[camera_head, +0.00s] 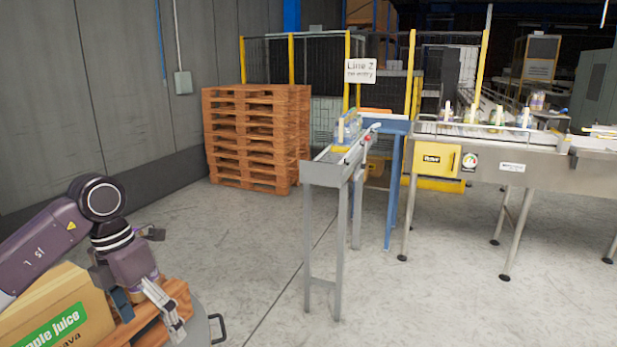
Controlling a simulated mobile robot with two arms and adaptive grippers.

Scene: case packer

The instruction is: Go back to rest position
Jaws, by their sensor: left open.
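My left gripper (163,272) is at the lower left, with its fingers spread apart and nothing between them. It hangs over a wooden pallet (178,292), just right of a cardboard box (75,300) with a green apple juice label. I cannot tell whether the gripper touches the box. My left arm comes in from the left edge, above the box. My right gripper is not in this view.
A grey metal conveyor end (323,174) on legs stands mid-floor, beside a longer conveyor (500,165) carrying several bottles. A stack of wooden pallets (255,137) stands by the wall. The grey floor (250,235) between is clear.

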